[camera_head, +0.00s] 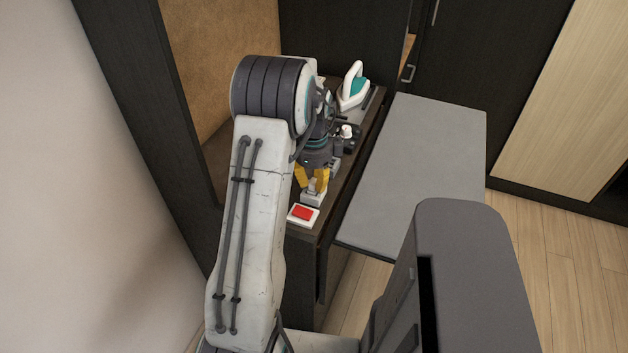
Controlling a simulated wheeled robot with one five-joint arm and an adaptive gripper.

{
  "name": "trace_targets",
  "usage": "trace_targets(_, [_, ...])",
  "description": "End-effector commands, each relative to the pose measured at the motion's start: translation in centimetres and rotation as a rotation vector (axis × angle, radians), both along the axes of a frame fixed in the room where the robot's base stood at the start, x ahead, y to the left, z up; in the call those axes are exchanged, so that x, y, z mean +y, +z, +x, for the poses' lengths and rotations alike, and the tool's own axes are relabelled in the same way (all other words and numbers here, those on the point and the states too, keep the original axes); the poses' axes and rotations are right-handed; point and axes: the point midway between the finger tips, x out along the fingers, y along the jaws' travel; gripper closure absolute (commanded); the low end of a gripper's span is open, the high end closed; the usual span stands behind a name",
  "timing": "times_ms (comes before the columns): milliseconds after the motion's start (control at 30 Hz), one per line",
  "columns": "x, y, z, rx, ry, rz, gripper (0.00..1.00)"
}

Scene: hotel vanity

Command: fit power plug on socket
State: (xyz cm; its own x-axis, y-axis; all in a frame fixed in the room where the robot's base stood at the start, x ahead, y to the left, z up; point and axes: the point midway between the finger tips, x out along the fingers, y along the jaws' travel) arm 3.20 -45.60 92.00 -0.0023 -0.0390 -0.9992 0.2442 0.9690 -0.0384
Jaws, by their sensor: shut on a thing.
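My gripper (313,184) reaches down over the dark vanity top, its yellow fingers shut on a small pale grey piece that looks like the power plug (314,187). Directly below it is a small whitish block (312,200), which looks like the socket. The plug appears upright over this block. I cannot tell whether it touches the block or sits in it. The fingers and wrist hide part of the plug.
A white box with a red top (303,215) lies at the vanity's near end, close to the socket. A white and teal iron (353,88) stands at the far end. Small dark and white items (346,132) lie between. A grey board (423,165) is at right.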

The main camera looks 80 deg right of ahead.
Motion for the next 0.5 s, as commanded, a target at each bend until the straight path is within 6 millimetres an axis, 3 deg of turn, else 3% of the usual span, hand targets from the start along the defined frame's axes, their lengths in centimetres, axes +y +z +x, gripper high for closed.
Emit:
trace_targets(133, [0.01, -0.23, 0.0, 0.0, 0.0, 0.0, 1.0])
trace_targets(167, [0.01, -0.19, 0.0, 0.0, 0.0, 0.0, 0.73])
trace_targets(400, [0.0, -0.17, 0.0, 0.0, 0.0, 0.0, 0.52])
trace_targets(500, [0.0, -0.16, 0.0, 0.0, 0.0, 0.0, 0.51])
